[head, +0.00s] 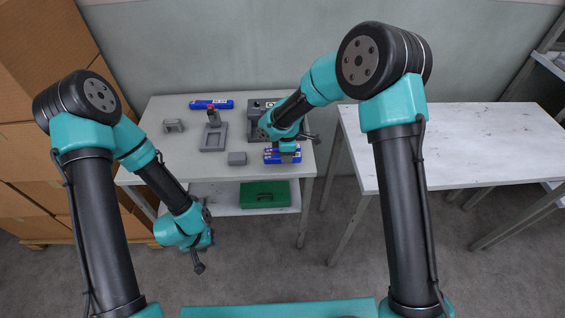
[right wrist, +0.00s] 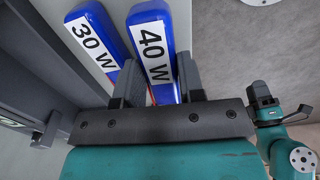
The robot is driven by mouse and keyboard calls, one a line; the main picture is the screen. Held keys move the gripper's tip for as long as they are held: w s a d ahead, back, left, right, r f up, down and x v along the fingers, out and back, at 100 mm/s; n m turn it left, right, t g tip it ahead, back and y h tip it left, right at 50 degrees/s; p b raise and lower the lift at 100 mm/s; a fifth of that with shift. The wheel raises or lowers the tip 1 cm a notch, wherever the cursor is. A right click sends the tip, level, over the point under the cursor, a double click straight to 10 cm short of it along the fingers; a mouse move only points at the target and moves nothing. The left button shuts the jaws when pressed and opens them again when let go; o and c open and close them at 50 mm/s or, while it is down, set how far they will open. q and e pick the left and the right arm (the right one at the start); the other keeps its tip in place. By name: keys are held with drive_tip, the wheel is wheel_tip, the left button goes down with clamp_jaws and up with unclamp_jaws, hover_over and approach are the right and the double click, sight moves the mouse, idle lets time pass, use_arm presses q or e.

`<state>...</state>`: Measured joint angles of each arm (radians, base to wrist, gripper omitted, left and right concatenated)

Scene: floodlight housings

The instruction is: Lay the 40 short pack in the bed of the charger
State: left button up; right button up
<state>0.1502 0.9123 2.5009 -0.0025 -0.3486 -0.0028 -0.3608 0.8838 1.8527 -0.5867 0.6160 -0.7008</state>
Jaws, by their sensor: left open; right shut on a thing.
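Two short blue packs lie side by side at the table's front right in the head view. In the right wrist view they read 40 W and 30 W. My right gripper (head: 286,147) is shut on the 40 W pack (right wrist: 149,38), with one finger on each side. The 30 W pack (right wrist: 90,30) is left of it, outside the fingers. A grey block (head: 255,104) with a lettered label, probably the charger, stands behind; my right arm hides part of it, and its bed is not clear. My left gripper (head: 199,266) is open and empty, low in front of the table.
A long blue pack (head: 211,104) lies at the back of the white table (head: 165,156). A grey fixture with a red knob (head: 213,137), a small grey bracket (head: 174,125) and a grey block (head: 237,158) stand there too. A green case (head: 265,194) is on the shelf below.

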drive_tip(key=shift+r, duration=3.85)
